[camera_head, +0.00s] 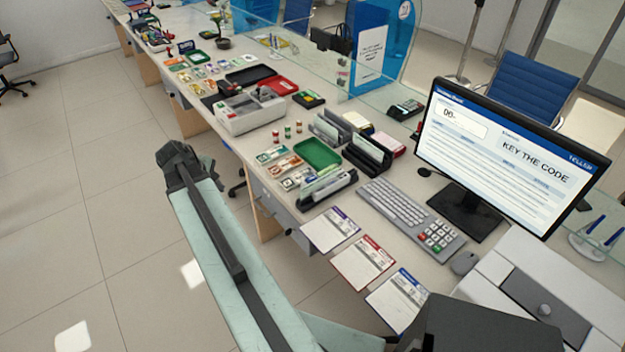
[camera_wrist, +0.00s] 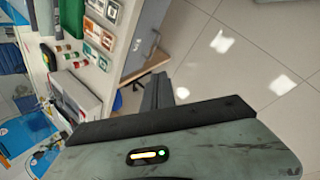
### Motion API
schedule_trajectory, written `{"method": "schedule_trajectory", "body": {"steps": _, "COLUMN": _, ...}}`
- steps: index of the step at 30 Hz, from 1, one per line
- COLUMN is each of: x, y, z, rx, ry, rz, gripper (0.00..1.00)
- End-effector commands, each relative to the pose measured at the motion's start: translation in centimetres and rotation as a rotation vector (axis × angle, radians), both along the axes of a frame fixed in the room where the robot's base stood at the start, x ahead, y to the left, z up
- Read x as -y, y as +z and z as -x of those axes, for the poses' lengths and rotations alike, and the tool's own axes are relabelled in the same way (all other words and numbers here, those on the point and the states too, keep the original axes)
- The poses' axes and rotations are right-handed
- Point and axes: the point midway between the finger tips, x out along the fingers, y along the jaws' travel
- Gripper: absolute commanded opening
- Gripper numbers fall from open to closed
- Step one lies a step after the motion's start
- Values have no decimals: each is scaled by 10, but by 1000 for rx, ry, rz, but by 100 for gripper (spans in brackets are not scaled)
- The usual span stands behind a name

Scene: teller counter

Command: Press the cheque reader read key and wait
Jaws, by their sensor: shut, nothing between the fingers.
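A low dark device (camera_head: 326,190) with a pale green slip standing in its slot sits near the counter's front edge in the head view. It looks like the cheque reader, but I cannot be sure, and its read key is too small to make out. My gripper shows in the wrist view (camera_wrist: 162,92), shut and empty. It is over the floor beside the counter front, away from the device. In the head view my arm reaches up from the bottom, and I cannot make out the fingertips.
The monitor (camera_head: 505,153) reads "KEY THE CODE". A keyboard (camera_head: 392,204), keypad (camera_head: 436,238), mouse (camera_head: 464,263) and several paper forms (camera_head: 362,262) lie right of the device. A green tray (camera_head: 318,153) and slotted black racks (camera_head: 367,156) stand behind it.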

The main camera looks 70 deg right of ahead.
Motion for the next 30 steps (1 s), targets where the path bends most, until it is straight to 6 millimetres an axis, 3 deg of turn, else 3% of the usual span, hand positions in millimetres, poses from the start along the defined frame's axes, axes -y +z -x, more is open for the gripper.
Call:
{"method": "schedule_trajectory", "body": {"steps": 1, "x": 32, "y": 2, "z": 21, "rx": -30, "ry": -2, "rz": 29, "gripper": 0}}
{"method": "schedule_trajectory", "body": {"steps": 6, "x": 123, "y": 15, "z": 99, "rx": -161, "ry": 21, "rz": 122, "gripper": 0}}
{"method": "schedule_trajectory", "body": {"steps": 9, "x": 165, "y": 22, "z": 146, "rx": -243, "ry": 35, "rz": 159, "gripper": 0}}
{"method": "schedule_trajectory", "body": {"steps": 12, "x": 194, "y": 29, "z": 186, "rx": -315, "ry": 46, "rz": 182, "gripper": 0}}
{"method": "schedule_trajectory", "body": {"steps": 15, "x": 212, "y": 34, "z": 213, "rx": -365, "ry": 55, "rz": 195, "gripper": 0}}
{"method": "schedule_trajectory", "body": {"steps": 18, "x": 219, "y": 36, "z": 226, "rx": -390, "ry": 59, "rz": 199, "gripper": 0}}
{"method": "schedule_trajectory", "body": {"steps": 30, "x": 221, "y": 36, "z": 229, "rx": -395, "ry": 61, "rz": 200, "gripper": 0}}
